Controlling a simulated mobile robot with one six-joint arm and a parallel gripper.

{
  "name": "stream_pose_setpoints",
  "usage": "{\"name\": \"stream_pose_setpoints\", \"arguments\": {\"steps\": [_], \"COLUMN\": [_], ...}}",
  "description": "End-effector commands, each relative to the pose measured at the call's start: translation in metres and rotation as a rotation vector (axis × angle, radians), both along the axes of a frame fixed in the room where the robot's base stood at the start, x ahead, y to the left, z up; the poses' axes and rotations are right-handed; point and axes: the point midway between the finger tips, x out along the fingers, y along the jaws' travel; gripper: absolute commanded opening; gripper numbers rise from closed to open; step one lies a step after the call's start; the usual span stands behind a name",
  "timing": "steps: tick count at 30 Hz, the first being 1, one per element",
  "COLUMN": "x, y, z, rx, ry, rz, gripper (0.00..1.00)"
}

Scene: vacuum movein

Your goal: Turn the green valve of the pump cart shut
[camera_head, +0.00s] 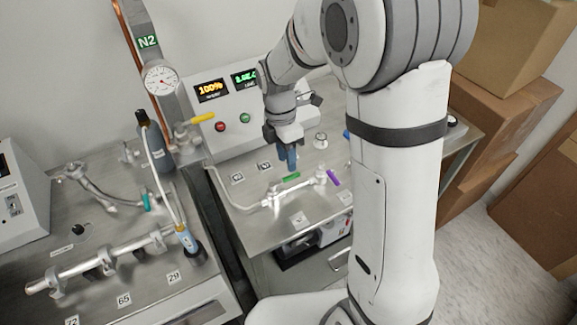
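The green valve handle (291,177) is a small bar on the metal pipework (275,197) of the pump cart (262,236). It looks roughly in line with the short pipe below it. My gripper (290,160) points down just above the green handle, with blue at its tip. I cannot tell whether it touches the handle or whether its fingers are apart. A purple handle (333,178) is at the right end of the same pipework.
A panel with lit displays (211,90) stands behind the pipework. A yellow handle (203,118) is at upper left. The left bench (200,271) holds pipes, a teal handle (146,201) and a blue-based tool (185,238). Cardboard boxes (505,105) stand at right.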

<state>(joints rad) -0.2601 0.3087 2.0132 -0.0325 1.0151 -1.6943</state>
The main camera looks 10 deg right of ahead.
Motion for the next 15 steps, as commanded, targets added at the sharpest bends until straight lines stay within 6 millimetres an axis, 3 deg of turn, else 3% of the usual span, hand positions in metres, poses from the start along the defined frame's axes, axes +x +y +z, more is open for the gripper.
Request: {"name": "stream_pose_setpoints", "arguments": {"steps": [6, 15], "x": [-0.007, -0.009], "y": [-0.003, -0.004], "z": [-0.032, -0.046], "rx": [-0.001, 0.0], "ry": [0.004, -0.001], "rz": [-0.003, -0.004], "gripper": [0.35, 0.35]}}
